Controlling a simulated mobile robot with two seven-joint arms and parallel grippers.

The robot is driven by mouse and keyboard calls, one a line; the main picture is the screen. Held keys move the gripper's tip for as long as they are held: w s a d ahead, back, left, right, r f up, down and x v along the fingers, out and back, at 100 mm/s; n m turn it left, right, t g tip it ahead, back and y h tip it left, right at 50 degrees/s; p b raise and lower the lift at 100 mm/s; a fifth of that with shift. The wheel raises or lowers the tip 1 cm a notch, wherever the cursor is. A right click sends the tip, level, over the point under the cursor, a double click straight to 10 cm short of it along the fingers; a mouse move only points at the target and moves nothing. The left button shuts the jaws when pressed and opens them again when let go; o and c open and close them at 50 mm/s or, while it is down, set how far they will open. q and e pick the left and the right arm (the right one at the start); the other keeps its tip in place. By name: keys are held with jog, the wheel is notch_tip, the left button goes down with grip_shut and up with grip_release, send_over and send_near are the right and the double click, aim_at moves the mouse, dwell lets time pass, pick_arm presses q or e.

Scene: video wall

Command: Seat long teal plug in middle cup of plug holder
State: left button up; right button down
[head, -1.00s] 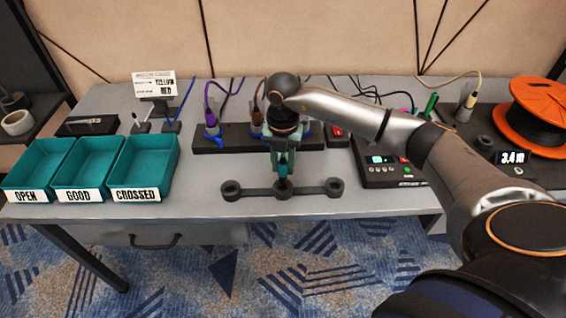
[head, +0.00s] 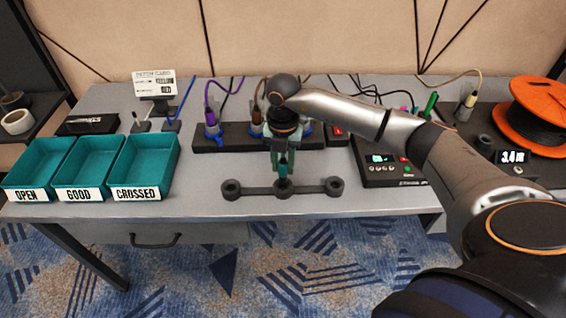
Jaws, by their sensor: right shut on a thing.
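The dark plug holder (head: 255,191) lies near the table's front edge, with a left cup (head: 231,189), a middle cup (head: 283,187) and a right cup (head: 334,186) in a row. My right gripper (head: 282,163) points down just above the middle cup and is shut on the teal plug (head: 283,168). The plug is upright, and its lower end is at the middle cup. The gripper hides much of the plug, and I cannot tell how deep its end sits. The left and right cups look empty. My left gripper is not in view.
Teal bins (head: 144,161) labelled OPEN, GOOD and CROSSED stand at the left. A dark strip with plugs (head: 235,136) lies behind my gripper. A tester box (head: 385,168) and an orange spool (head: 545,112) are at the right.

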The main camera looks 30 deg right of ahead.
aim_at(283, 175)
jog(key=shift+f, duration=0.2)
jog(key=shift+f+b, duration=0.4)
jog(key=shift+f, duration=0.15)
dwell(0.5)
jog(key=shift+f, duration=0.35)
jog(key=shift+f+b, duration=0.25)
jog(key=shift+b, duration=0.15)
jog(key=shift+f, duration=0.35)
jog(key=shift+f+b, duration=0.4)
jog(key=shift+f, duration=0.05)
dwell(0.5)
jog(key=c, duration=0.5)
grip_release()
